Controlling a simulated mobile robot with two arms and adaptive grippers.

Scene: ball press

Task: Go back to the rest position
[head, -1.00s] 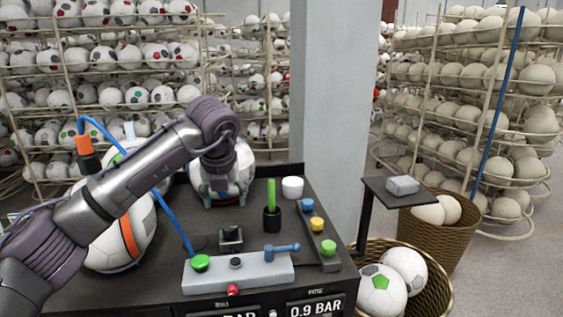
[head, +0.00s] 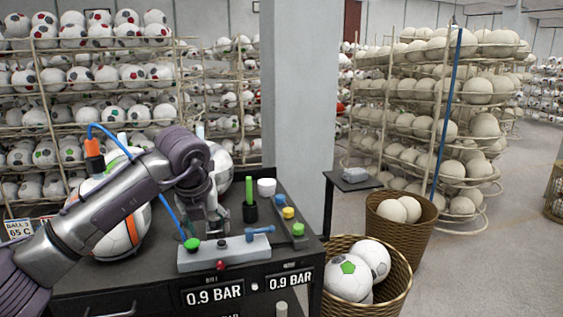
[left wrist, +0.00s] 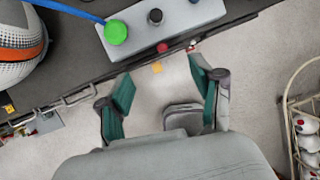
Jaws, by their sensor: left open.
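My left gripper (head: 208,222) is open and empty, pointing down. The bench edge and the panel's green button (left wrist: 115,32) lie beyond the fingertips. A white ball with an orange stripe (head: 112,235) sits on the bench under my arm. Another white ball (head: 222,172) behind the gripper is partly hidden. My right gripper is not in view.
A green stick in a black cup (head: 249,205) and a white cup (head: 267,187) stand on the bench. A pillar (head: 300,110) rises behind.

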